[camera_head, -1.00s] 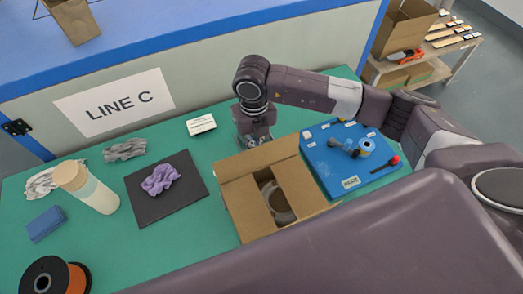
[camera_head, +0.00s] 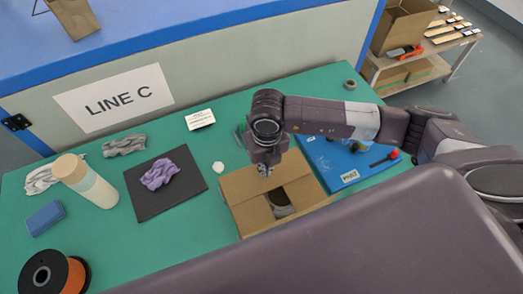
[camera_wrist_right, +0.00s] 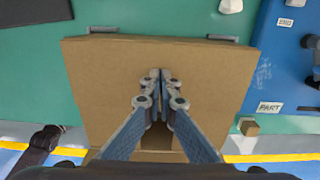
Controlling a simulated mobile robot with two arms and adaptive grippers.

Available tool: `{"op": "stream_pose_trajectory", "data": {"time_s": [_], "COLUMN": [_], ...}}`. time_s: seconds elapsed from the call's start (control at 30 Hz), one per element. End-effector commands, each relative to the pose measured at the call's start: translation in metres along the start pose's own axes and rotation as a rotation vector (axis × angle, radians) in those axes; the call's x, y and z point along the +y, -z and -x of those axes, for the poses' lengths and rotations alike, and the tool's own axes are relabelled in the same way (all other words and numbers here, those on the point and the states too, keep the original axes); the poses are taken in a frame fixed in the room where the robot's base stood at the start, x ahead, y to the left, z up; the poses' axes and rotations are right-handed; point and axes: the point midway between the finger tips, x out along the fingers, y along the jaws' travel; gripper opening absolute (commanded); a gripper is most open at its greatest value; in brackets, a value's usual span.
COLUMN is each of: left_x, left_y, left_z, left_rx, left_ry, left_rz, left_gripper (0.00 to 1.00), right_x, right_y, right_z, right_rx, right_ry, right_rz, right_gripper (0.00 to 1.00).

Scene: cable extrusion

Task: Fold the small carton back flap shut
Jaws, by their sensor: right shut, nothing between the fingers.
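The small cardboard carton (camera_head: 243,207) stands on the green table in the head view. Its back flap (camera_head: 240,183) lies inward over the rear of the opening, and it fills much of the right wrist view (camera_wrist_right: 105,85). A gap towards the front still shows a round grey item (camera_head: 281,203) inside. My right gripper (camera_head: 265,172) is shut and empty, with its fingertips together (camera_wrist_right: 160,78) over the middle of this flap. I cannot tell whether they press on it.
A blue board (camera_head: 335,165) with tools lies right of the carton. A black mat (camera_head: 190,195) with a purple cloth (camera_head: 160,174) lies to its left. A bottle (camera_head: 90,185) and an orange spool (camera_head: 75,275) stand farther left.

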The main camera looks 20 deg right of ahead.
Motion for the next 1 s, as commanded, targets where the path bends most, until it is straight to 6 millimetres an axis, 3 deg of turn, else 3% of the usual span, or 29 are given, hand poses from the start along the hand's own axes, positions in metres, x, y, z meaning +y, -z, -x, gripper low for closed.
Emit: {"op": "stream_pose_trajectory", "data": {"time_s": [0.03,0.37,1.0], "left_x": [0.0,0.0,-0.001], "left_y": [-0.001,-0.001,0.006], "left_z": [-0.003,-0.002,0.054], "left_rx": [-0.001,0.0,0.002], "left_ry": [0.0,0.0,0.0], "left_rz": [0.0,0.0,0.0], "left_gripper": [0.0,0.0,0.0], "right_x": [0.0,0.0,0.001], "right_y": [0.009,0.009,0.005], "right_z": [-0.013,-0.012,0.079], "right_rx": [0.024,0.024,0.018], "right_ry": [0.004,0.002,0.001], "right_rz": [-0.001,-0.002,0.0], "right_gripper": [0.0,0.0,0.0]}}
